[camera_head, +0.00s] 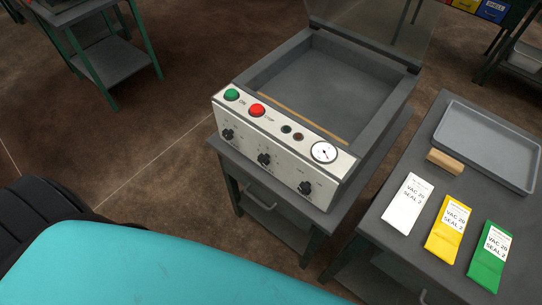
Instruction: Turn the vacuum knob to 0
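The vacuum sealer (345,160) stands on a grey table with its clear lid (375,25) raised and its chamber empty. Its white front panel has three black knobs: a left knob (228,134), a middle knob (264,159) and a right knob (305,188). The small labels and scale marks are too blurred to read, so I cannot tell which is the vacuum knob or where each one points. Above them are a green button (232,95), a red button (257,110) and a round gauge (324,153). Neither of my grippers is in view.
On the right table are a grey tray (460,113), a wooden block (445,162) and white (408,203), yellow (449,229) and green (491,256) packets marked "VAC 20 SEAL 2". Brown floor (160,165) lies open left of the sealer's table.

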